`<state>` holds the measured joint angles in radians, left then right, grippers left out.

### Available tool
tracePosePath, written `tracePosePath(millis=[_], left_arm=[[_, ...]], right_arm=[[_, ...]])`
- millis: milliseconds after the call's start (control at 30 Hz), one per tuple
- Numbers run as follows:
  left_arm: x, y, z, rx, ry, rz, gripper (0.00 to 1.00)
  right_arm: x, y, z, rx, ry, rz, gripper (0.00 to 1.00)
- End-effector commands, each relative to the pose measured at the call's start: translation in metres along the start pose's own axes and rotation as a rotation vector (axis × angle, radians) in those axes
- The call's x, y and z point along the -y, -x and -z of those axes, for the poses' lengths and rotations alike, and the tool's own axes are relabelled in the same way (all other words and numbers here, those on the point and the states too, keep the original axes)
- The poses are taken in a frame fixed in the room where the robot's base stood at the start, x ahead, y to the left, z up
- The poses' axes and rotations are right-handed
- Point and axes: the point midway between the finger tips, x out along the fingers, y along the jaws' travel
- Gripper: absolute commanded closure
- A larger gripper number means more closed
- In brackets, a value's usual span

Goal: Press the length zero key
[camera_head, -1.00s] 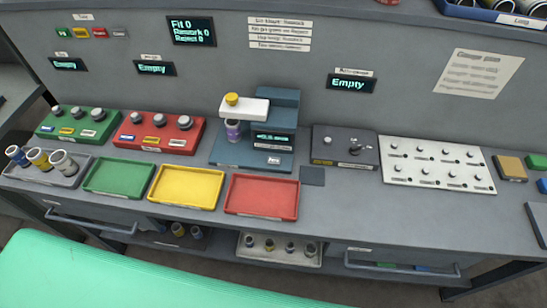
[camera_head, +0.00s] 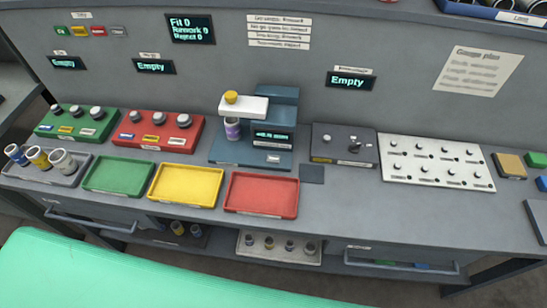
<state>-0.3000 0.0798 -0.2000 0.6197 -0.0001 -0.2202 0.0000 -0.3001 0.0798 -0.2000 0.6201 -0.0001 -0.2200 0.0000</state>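A dark blue gauge station (camera_head: 252,150) stands at the middle of the bench. It has a white arm (camera_head: 244,107) with a yellow knob on top, and a purple-banded cylinder (camera_head: 233,129) stands under the arm. A small display (camera_head: 273,137) on its front shows teal digits too small to read. A small pale key (camera_head: 273,158) with an unreadable label sits on the base below the display; I cannot tell if it is the length zero key. Neither of my grippers is in view.
Green (camera_head: 118,177), yellow (camera_head: 186,186) and red (camera_head: 262,194) trays lie empty along the front. A dark grey box (camera_head: 343,146) and a white pegged board (camera_head: 434,163) stand to the right. A cylinder rack (camera_head: 45,172) sits far left.

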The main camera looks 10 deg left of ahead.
Motion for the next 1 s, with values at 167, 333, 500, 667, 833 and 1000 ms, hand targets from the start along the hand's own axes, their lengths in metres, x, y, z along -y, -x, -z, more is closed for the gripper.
tracePosePath(millis=[167, 333, 500, 667, 833, 1000], left_arm=[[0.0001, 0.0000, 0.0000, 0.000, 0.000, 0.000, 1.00], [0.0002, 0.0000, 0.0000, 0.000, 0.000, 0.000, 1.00], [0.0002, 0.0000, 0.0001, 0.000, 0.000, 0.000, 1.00], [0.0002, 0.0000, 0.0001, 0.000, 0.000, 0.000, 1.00], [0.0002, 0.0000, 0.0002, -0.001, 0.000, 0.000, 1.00], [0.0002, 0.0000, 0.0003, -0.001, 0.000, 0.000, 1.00]], right_arm=[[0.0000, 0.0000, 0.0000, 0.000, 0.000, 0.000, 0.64], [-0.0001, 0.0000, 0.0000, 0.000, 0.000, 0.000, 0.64], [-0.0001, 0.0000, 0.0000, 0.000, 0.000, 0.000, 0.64], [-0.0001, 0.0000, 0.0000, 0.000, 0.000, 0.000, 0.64], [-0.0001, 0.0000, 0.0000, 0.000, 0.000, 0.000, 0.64], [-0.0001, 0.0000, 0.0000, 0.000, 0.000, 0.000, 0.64]])
